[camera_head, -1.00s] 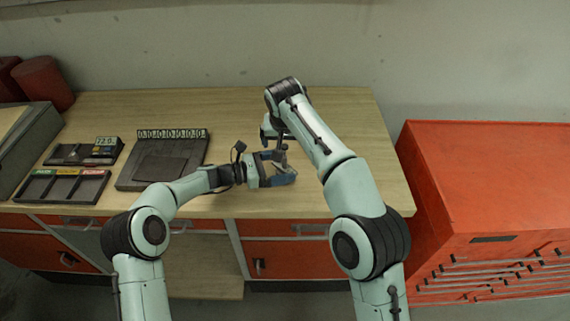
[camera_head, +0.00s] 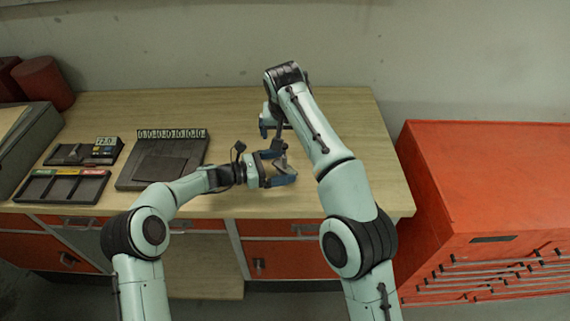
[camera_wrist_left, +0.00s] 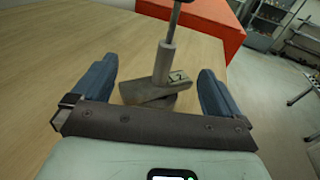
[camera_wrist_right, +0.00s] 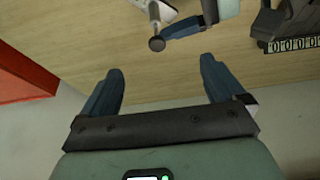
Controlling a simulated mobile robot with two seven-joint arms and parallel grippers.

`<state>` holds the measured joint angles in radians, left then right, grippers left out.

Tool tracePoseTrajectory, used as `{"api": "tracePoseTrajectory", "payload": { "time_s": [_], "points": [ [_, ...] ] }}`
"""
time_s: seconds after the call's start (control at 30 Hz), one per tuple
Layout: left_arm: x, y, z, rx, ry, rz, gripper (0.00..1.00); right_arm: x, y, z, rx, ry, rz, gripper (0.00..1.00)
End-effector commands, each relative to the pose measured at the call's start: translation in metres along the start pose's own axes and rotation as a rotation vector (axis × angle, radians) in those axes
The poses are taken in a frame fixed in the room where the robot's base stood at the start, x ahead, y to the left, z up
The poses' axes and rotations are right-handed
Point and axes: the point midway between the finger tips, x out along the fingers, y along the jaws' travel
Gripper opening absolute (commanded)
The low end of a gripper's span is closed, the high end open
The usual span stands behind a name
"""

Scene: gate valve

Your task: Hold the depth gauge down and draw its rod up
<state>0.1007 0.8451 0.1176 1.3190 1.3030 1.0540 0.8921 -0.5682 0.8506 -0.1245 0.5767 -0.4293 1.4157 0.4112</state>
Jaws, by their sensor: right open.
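The depth gauge (camera_wrist_left: 150,92) shows in the left wrist view, with a grey base on the tabletop, an upright sleeve (camera_wrist_left: 164,62) and a thin rod rising out of the top of the picture. My left gripper (camera_wrist_left: 158,82) is open, its blue fingers on either side of the base with visible gaps. In the head view this gripper (camera_head: 284,167) is low over the bench. My right gripper (camera_head: 276,127) is open and empty farther back. In the right wrist view its fingers (camera_wrist_right: 160,80) are apart, and the round knob (camera_wrist_right: 157,43) of the gauge lies beyond them.
The wooden bench (camera_head: 330,110) is clear right of my grippers. At left stand a dark block with a number strip (camera_head: 160,160), a small display tray (camera_head: 85,152) and a tray with coloured labels (camera_head: 62,187). An orange cabinet (camera_head: 490,180) stands beyond the right edge.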

Motion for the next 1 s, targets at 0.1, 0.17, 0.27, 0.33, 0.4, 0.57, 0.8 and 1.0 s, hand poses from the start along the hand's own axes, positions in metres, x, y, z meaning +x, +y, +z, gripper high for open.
{"api": "tracePoseTrajectory", "payload": {
  "time_s": [0.1, 0.17, 0.27, 0.33, 0.4, 0.57, 0.8, 1.0],
  "points": [
    [-0.011, 0.001, 0.000, 0.001, 0.001, 0.003, 1.00, 0.000, 0.000, 0.000, 0.000, 0.000, 0.000, 0.96],
    [-0.020, 0.001, 0.000, 0.000, 0.002, 0.004, 1.00, 0.000, 0.000, 0.000, 0.000, 0.000, 0.000, 0.96],
    [-0.041, 0.002, 0.000, 0.000, 0.001, 0.006, 1.00, 0.000, 0.000, 0.000, 0.000, 0.000, 0.000, 0.96],
    [-0.057, 0.001, 0.000, 0.000, 0.002, 0.005, 1.00, 0.000, 0.000, 0.000, 0.000, 0.000, 0.000, 0.96],
    [-0.072, 0.001, 0.000, 0.000, 0.001, 0.005, 1.00, 0.000, 0.000, 0.000, 0.000, 0.000, 0.000, 0.96],
    [-0.100, 0.001, 0.000, 0.000, 0.001, 0.003, 1.00, 0.000, 0.000, 0.000, 0.000, 0.000, 0.000, 0.96],
    [-0.119, 0.000, 0.000, 0.000, 0.000, 0.000, 1.00, 0.000, 0.000, 0.000, 0.000, 0.000, 0.000, 0.96],
    [-0.120, 0.000, 0.000, 0.000, 0.000, 0.000, 1.00, 0.000, 0.000, 0.000, 0.000, 0.000, 0.000, 0.96]
  ]
}}
